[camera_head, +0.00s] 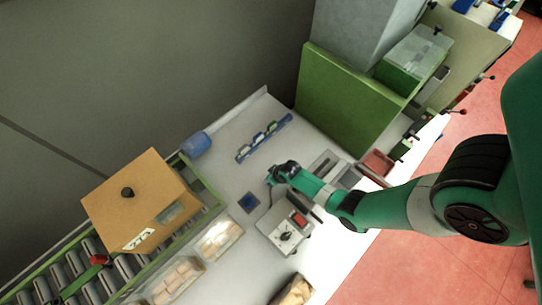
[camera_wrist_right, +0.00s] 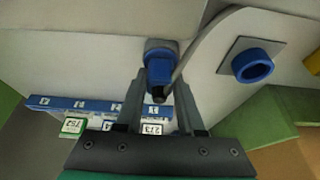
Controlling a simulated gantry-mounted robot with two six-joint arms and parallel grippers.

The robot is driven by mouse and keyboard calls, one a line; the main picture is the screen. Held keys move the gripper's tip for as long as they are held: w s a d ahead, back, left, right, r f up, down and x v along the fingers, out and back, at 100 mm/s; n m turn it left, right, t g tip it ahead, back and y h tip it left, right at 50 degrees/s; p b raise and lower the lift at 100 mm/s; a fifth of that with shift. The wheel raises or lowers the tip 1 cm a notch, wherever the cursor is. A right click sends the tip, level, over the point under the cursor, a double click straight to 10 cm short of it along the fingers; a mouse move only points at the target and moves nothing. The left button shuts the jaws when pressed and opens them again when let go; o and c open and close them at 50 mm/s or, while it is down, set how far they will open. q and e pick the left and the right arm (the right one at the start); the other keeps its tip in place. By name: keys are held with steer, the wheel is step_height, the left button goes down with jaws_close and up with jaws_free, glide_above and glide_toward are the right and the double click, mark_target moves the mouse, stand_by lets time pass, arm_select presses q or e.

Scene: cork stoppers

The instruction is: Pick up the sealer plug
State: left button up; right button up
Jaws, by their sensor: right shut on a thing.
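The sealer plug (camera_wrist_right: 158,68) is a blue piece with a round rim and a dark tip. It shows in the right wrist view between the two fingers of my right gripper (camera_wrist_right: 160,82), which is shut on it. In the head view my right gripper (camera_head: 272,178) is over the grey table, and the plug cannot be made out there. A blue ring (camera_wrist_right: 252,66) on a grey square plate lies apart, to the right in the wrist view. My left gripper is not in view.
A blue rack (camera_head: 264,138) with labelled blocks lies behind the gripper. A grey device (camera_head: 286,235) with a red part stands in front. A cardboard box (camera_head: 140,200) and rollers are at left. A green block (camera_head: 348,100) stands at the back right.

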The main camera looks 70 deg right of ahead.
jaws_close()
step_height(320, 180, up, 10)
steer(key=p, duration=0.7)
steer(key=shift+r+p, duration=0.1)
steer(key=shift+p, duration=0.25)
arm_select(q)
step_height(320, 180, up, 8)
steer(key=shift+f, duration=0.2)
